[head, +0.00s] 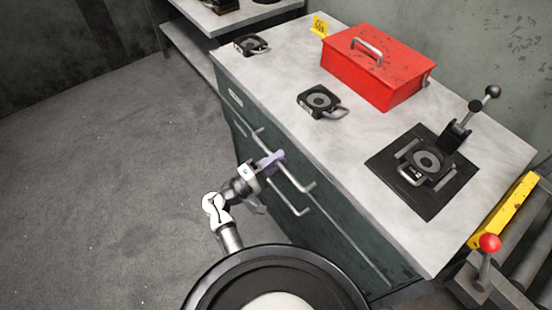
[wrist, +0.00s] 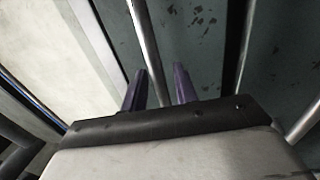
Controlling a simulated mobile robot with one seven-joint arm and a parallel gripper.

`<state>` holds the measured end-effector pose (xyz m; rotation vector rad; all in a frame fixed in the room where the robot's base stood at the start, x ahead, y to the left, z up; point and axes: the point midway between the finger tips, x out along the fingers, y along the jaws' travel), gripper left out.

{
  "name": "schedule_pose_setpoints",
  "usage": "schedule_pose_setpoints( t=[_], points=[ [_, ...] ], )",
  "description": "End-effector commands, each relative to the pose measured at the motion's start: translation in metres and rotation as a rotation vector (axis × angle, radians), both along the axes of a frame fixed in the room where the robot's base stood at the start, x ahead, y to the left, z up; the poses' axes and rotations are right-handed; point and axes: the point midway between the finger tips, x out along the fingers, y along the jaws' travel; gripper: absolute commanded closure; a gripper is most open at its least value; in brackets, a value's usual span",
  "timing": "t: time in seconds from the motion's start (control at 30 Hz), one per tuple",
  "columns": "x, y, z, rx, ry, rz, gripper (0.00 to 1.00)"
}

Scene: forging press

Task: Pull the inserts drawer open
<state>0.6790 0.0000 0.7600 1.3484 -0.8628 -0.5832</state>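The grey-green cabinet has drawer fronts with long bar handles, and the drawers look shut. My gripper (head: 271,161) is at the handles on the cabinet front. In the wrist view its two purple fingers (wrist: 160,80) are apart, with a metal bar handle (wrist: 146,45) running between them. Gaps show on both sides of the bar, so the fingers are not closed on it.
On the cabinet top (head: 290,70) stand a red toolbox (head: 375,70), black round-faced devices (head: 318,101) and a lever fixture on a black plate (head: 425,170). A roller frame with a red-knobbed lever (head: 489,243) is at the right. The floor (head: 110,170) left of the cabinet is clear.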

Motion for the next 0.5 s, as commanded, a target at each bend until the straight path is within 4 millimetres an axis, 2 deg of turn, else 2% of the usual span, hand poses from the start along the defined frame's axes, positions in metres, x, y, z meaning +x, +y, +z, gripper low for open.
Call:
schedule_pose_setpoints(
  t=[0.2, 0.43, 0.5],
  points=[
    [0.0002, -0.0003, -0.0002, 0.0, 0.0, 0.0, 0.71],
    [0.0001, -0.0001, -0.0002, 0.0, 0.0, 0.0, 1.0],
    [0.0001, 0.0, -0.0002, 0.0, 0.0, 0.0, 1.0]
  ],
)
